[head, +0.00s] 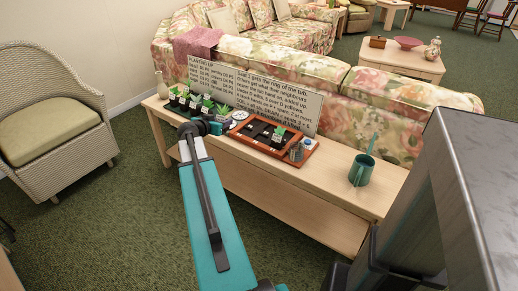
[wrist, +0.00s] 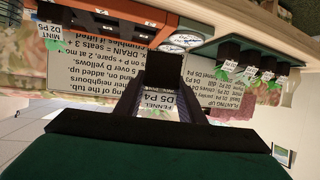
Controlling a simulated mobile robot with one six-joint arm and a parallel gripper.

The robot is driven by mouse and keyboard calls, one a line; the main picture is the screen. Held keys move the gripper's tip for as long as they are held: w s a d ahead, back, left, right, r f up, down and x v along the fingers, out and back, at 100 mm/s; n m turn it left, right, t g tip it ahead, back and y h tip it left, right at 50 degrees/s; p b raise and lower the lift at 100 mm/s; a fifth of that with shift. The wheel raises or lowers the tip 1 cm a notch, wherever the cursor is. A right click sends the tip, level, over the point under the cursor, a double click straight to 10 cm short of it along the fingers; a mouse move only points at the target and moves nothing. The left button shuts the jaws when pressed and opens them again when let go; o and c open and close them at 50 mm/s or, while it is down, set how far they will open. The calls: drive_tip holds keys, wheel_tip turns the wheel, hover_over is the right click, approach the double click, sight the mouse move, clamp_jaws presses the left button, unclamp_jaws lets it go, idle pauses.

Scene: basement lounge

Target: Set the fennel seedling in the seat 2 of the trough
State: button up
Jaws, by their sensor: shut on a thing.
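My gripper (wrist: 158,95) is shut on the fennel seedling (wrist: 163,72), a dark square pot whose white label reads "FENNEL D5 P4". In the head view my gripper (head: 213,127) is above the front of the table, between the seedling tray and the trough; the held pot is hard to pick out there. The trough (head: 256,146) is an orange-brown box with dark square seats. A mint seedling (head: 278,135) stands in it towards the right; its label reads "MINT D2 P5" in the wrist view (wrist: 50,32). Seat numbers cannot be read.
A dark green tray (wrist: 262,38) holds several labelled seedlings. A printed sign (head: 260,92) stands behind. Round white dials (head: 240,115) lie left of the trough; a small metal vessel (head: 296,152) is at its right.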

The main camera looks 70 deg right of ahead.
drive_tip(key=s+a+f+m+g+b, duration=0.2)
drive_tip(key=s+a+f+g+b, duration=0.1)
drive_tip(key=b, duration=0.4)
drive_tip(key=shift+s+a+f+m, duration=0.2)
drive_tip(key=shift+s+f+m, duration=0.3)
drive_tip(key=shift+s, duration=0.4)
drive_tip(key=s+d, duration=0.3)
drive_tip(key=d, duration=0.1)
drive_tip(key=s+d+f, duration=0.1)
drive_tip(key=s+d, duration=0.2)
drive_tip(key=d, duration=0.2)
drive_tip(key=s+d, duration=0.3)
drive_tip(key=d, duration=0.1)
drive_tip(key=shift+d+f+b, duration=0.2)
drive_tip(key=shift+f+b, duration=0.1)
drive_tip(key=shift+b, duration=0.1)
drive_tip(key=shift+w+f+b, duration=0.1)
drive_tip(key=shift+f+b, duration=0.25)
drive_tip(key=shift+f, duration=1.4)
drive_tip(key=shift+f, duration=0.2)
